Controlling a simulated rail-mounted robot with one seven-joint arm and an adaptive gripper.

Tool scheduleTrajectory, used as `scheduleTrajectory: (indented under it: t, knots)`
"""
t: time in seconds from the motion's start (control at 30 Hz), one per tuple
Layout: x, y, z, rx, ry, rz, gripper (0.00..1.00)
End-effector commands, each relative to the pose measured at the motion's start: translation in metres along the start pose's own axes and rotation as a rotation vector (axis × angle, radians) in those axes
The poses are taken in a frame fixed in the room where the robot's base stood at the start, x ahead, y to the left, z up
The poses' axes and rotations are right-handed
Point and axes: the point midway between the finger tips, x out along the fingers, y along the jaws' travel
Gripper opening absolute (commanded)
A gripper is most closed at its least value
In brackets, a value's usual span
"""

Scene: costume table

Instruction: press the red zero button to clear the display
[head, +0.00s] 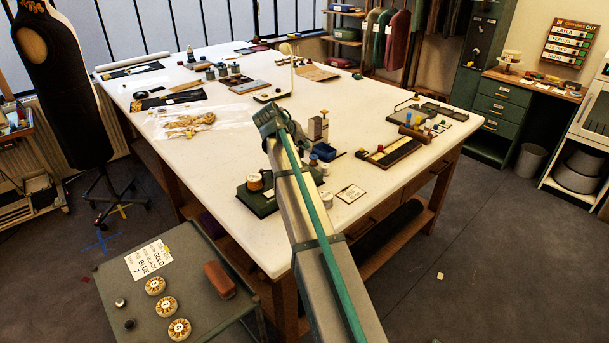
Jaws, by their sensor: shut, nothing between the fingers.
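I cannot make out a red zero button or a display in the head view; they are hidden or too small to tell. My arm rises from the bottom of the picture across the near part of the white table (225,155), with its bend above the tabletop. My gripper does not show; the arm hides what lies behind it. A dark green block (258,203) with a gold-topped round item sits left of the arm. A grey upright box (318,130) with a gold knob stands just right of the arm.
A grey cart (199,285) with several round gold pieces stands at the near left. A long dark tray (392,152) and a board (411,135) with small coloured parts lie on the right. A clear bag (195,122) lies on the left. The table's near left stretch is bare.

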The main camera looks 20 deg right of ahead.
Motion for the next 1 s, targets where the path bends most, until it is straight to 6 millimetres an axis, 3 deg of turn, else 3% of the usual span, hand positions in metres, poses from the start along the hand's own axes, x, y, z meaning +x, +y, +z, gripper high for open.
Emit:
scheduleTrajectory:
  t: [0.27, 0.8, 1.0]
  knots:
    - [0.012, -0.009, 0.009, -0.001, 0.0, 0.0, 0.0]
    - [0.056, -0.041, 0.041, -0.001, 0.0, 0.001, 0.0]
    - [0.061, -0.044, 0.044, -0.001, 0.0, 0.001, 0.0]
